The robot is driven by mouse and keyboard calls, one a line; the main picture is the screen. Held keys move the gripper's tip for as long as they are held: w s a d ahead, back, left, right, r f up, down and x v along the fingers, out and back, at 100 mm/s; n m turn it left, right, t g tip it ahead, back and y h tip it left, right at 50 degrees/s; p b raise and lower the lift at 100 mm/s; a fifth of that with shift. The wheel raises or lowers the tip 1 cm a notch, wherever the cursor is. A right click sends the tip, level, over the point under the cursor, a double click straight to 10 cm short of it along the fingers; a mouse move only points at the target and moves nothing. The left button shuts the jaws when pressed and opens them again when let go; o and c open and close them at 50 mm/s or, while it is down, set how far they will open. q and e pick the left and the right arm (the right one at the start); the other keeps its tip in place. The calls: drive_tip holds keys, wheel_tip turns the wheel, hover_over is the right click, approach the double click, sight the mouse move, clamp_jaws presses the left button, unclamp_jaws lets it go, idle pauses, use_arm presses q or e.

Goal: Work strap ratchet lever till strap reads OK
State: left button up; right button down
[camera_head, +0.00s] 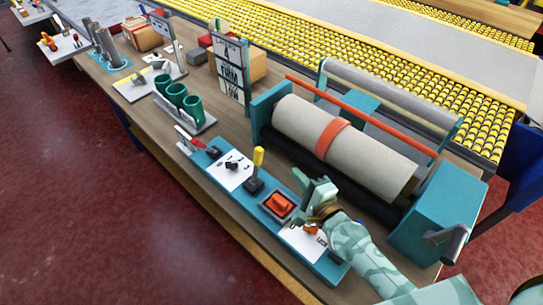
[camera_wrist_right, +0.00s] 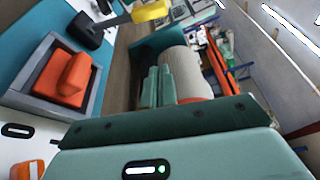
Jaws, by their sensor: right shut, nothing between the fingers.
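The rug roll (camera_head: 345,145) lies in a teal cradle with an orange strap (camera_head: 332,137) around its middle. In front is a teal control panel (camera_head: 222,150). It carries an upright lever with a yellow grip (camera_head: 258,157) on a dark base and a red rocker switch (camera_head: 279,204). The lever's yellow grip also shows in the right wrist view (camera_wrist_right: 151,11), as does the red switch (camera_wrist_right: 66,78). I cannot tell for sure which part is the strap ratchet. My right gripper (camera_head: 318,190) is shut and empty above the panel's right part, beside the switch. My left gripper is out of view.
A card stand (camera_head: 230,68) showing FIRM and LOW stands behind the panel. Green cups (camera_head: 177,95) stand to its left. A roller conveyor (camera_head: 300,40) runs behind the bench. An orange bar (camera_head: 360,114) spans behind the roll.

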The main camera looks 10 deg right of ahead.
sight(262, 159)
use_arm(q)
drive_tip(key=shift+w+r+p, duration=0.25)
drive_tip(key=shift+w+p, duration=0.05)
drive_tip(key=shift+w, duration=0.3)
use_arm(e)
drive_tip(key=w+a, duration=0.5)
drive_tip(key=w, duration=0.2)
drive_tip(key=shift+w+a, duration=0.35)
drive_tip(key=shift+a, duration=0.05)
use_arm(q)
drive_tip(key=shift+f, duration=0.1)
use_arm(e)
drive_tip(key=shift+s, duration=0.1)
